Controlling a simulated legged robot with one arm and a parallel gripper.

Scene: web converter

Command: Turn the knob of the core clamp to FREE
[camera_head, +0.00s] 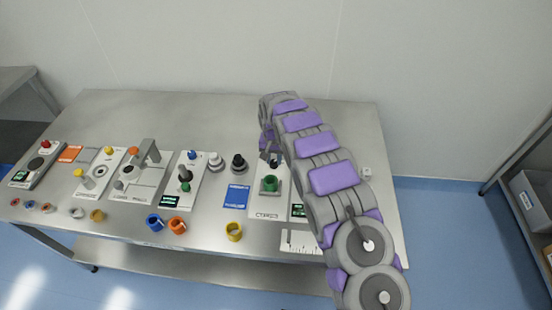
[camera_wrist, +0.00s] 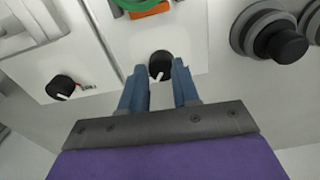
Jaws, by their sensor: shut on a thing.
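A black knob (camera_wrist: 162,64) with a white pointer mark stands on a white panel in the wrist view. My gripper (camera_wrist: 162,76) is shut on this knob, with one blue finger on each side. The pointer mark faces the lower part of the wrist view. In the head view, my gripper (camera_head: 272,159) is at the far end of the white panel (camera_head: 269,213), which has a green ring (camera_head: 270,184) on it. The knob is hidden there by my gripper. I cannot read a FREE mark in either view.
A second black knob (camera_wrist: 62,88) sits on the neighbouring panel. A black and grey stepped cylinder (camera_wrist: 275,42) stands on the other side. A blue card (camera_head: 236,196) and a yellow ring (camera_head: 234,231) lie nearby. The back of the steel table (camera_head: 200,112) is clear.

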